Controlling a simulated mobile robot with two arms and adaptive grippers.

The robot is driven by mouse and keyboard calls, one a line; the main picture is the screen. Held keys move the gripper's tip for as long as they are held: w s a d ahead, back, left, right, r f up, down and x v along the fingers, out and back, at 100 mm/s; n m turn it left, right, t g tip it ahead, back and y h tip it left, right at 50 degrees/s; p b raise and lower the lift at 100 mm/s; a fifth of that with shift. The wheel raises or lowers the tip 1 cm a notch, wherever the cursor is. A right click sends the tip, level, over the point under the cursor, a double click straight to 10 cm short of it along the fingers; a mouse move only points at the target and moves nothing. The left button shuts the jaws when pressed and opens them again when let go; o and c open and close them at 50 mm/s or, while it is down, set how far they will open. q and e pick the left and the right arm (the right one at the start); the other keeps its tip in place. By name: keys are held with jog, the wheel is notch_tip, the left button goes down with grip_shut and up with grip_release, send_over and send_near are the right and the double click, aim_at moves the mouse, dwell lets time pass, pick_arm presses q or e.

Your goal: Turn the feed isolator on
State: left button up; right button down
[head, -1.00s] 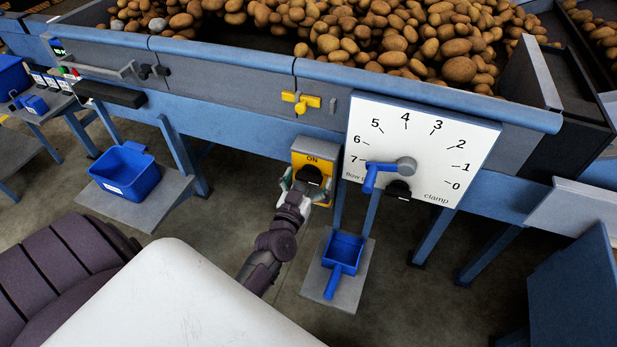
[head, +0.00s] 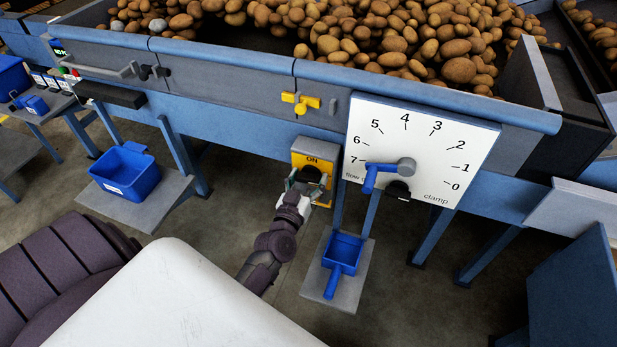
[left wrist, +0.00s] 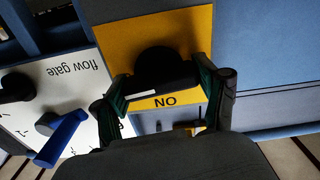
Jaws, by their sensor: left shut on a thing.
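The feed isolator is a yellow box (head: 299,157) on the front of the grader, with "ON" printed at its top and a black rotary knob (head: 312,173) below. My left gripper (head: 306,183) is at the knob, its fingers on either side of it. In the left wrist view the yellow plate (left wrist: 118,45) appears upside down. There my left gripper (left wrist: 161,86) is shut on the bar of the black knob (left wrist: 163,68), which has a white mark toward one end. The bar lies across between the fingers. My right gripper is not in view.
A white dial plate (head: 470,135) with a blue lever (head: 370,180) and a black clamp knob (head: 398,191) is close right of the isolator. A yellow valve handle (head: 301,103) is above. Potatoes (head: 400,45) fill the hopper.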

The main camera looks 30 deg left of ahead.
pick_arm(q)
jog(key=n, duration=0.8)
jog(key=shift+f, duration=0.1)
jog(key=n, duration=0.4)
jog(key=shift+n+b, duration=0.4)
jog(key=shift+n, duration=1.8)
jog(key=o, duration=1.2)
jog(key=shift+c, duration=0.2)
jog(key=v, duration=1.2)
